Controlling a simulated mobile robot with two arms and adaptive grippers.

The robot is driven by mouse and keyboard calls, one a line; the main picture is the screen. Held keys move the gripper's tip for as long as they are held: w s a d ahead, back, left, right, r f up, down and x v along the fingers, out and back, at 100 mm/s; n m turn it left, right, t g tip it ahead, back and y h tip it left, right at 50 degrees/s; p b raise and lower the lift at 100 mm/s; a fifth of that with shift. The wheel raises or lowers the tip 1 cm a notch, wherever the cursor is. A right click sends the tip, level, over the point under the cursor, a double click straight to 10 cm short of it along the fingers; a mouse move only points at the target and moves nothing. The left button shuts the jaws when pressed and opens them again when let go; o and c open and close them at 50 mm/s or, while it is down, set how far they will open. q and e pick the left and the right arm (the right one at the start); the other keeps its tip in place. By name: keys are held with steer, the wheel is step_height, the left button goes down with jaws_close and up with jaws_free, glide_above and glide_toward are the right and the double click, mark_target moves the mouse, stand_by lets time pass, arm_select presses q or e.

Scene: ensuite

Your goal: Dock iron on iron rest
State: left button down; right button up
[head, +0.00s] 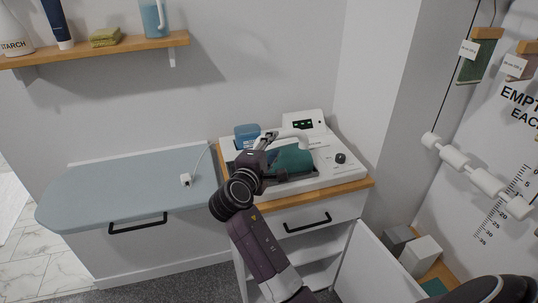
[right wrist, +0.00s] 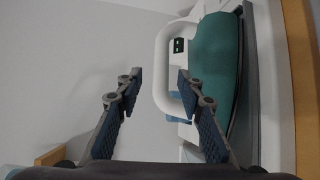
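The iron (head: 295,160) has a teal body and a white handle (head: 290,133). It is over the white station (head: 328,168) on the wooden-topped cabinet; I cannot tell how it sits on the rest, because my gripper hides part of it. My right gripper (head: 272,157) is beside the iron. In the right wrist view, its two fingers (right wrist: 158,84) are apart, with the white handle loop (right wrist: 158,62) ahead between them and the teal body (right wrist: 222,65) to the right. No grip on the handle shows. My left gripper is not in view.
A blue-grey ironing board (head: 120,190) lies left of the cabinet, clear except for a small white piece (head: 186,179) on a cord. A blue container (head: 246,134) and a display box (head: 303,122) are at the station's back. A shelf (head: 100,52) hangs upper left.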

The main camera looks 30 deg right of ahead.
steer(key=shift+v, duration=1.65)
